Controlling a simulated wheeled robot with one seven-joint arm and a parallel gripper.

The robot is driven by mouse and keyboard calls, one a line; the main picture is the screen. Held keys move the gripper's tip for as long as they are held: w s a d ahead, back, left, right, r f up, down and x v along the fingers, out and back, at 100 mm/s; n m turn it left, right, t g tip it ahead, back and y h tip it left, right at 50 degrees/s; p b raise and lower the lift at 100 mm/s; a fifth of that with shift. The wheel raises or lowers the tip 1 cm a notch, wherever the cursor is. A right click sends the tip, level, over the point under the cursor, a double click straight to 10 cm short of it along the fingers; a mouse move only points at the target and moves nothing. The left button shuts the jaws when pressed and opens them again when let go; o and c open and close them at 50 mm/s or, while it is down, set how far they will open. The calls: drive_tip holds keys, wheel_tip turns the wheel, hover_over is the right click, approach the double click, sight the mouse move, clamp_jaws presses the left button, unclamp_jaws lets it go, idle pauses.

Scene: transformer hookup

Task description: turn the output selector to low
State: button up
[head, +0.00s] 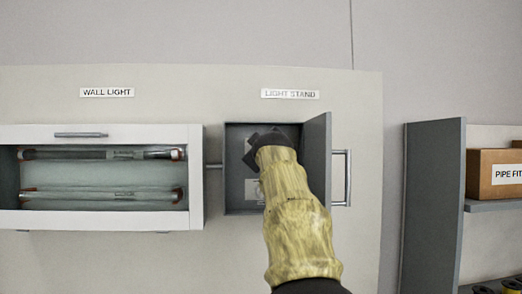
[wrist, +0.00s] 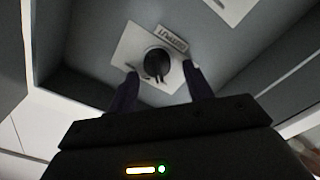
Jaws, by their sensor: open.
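The output selector (wrist: 157,63) is a round black knob on a pale plate inside the open grey box (head: 236,165) under the LIGHT STAND label. A small tag (wrist: 172,39) reading OUTPUT sits beside the knob in the wrist view. My gripper (wrist: 160,82) is open, with one dark finger on each side of the knob's near edge. I cannot tell whether the fingers touch it. In the head view my gripper and arm reach into the box and hide the knob. The knob's setting is not readable.
The box's grey door (head: 317,160) stands open at the right, close to my arm. A white wall light case (head: 197,180) with glass tubes is at the left. A grey shelf unit (head: 434,200) with a cardboard box (head: 492,175) stands at the right.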

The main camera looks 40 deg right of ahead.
drive_tip(key=b+v, duration=0.8)
drive_tip(key=v, duration=0.9)
drive_tip(key=shift+s, duration=0.2)
